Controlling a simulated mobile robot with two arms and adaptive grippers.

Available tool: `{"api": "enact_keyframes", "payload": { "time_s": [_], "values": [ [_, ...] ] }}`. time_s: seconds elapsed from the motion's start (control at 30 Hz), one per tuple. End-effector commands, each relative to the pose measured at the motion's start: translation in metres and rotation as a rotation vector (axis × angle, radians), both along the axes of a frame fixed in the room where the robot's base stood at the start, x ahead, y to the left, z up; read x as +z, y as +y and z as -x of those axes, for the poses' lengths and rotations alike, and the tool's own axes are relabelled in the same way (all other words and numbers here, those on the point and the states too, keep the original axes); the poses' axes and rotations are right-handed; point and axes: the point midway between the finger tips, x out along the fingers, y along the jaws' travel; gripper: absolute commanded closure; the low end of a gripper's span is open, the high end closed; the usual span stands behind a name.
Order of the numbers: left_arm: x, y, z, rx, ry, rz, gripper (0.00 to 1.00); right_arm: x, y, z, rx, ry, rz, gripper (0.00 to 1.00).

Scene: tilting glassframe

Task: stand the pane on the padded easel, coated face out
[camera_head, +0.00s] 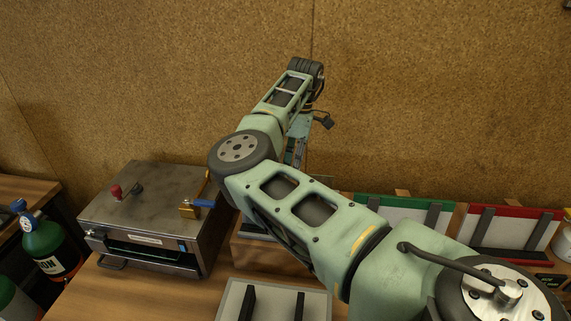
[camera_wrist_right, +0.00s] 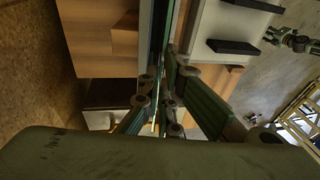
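My right arm crosses the head view from the lower right, and its links hide its gripper there. In the right wrist view my right gripper (camera_wrist_right: 162,103) has its fingers closed on a thin greenish pane (camera_wrist_right: 160,45), seen nearly edge-on. I cannot tell which face is coated. A pale board with two black padded bars (camera_head: 232,303) lies at the front of the bench in the head view. A pale board with black bars (camera_wrist_right: 210,22) also shows beside the pane in the wrist view. A small jointed part (camera_wrist_right: 290,40) at upper right may be my left gripper; its opening is unclear.
A metal box (camera_head: 150,195) with a front slot, red knob and blue handle stands at left. A green-edged rack (camera_head: 400,213) and a red-edged rack (camera_head: 510,230) stand at right. A green cylinder (camera_head: 45,240) is far left. A cork wall (camera_head: 420,90) closes the back.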

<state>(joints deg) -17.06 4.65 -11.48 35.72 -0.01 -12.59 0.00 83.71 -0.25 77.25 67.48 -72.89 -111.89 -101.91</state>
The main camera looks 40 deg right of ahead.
Motion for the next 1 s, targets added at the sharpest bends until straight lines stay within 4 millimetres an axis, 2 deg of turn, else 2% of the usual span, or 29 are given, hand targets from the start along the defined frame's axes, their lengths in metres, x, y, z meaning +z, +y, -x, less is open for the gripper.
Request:
{"api": "enact_keyframes", "payload": {
  "time_s": [0.9,1.0],
  "values": [
    [0.0031,-0.0010,0.0040,0.002,0.006,0.001,0.60,-0.0049,-0.0006,-0.0004,0.000,-0.001,0.001,1.00],
    [0.0024,-0.0011,0.0042,0.002,0.007,0.001,0.60,-0.0050,-0.0006,-0.0005,0.000,-0.001,0.001,0.89]
  ]
}}
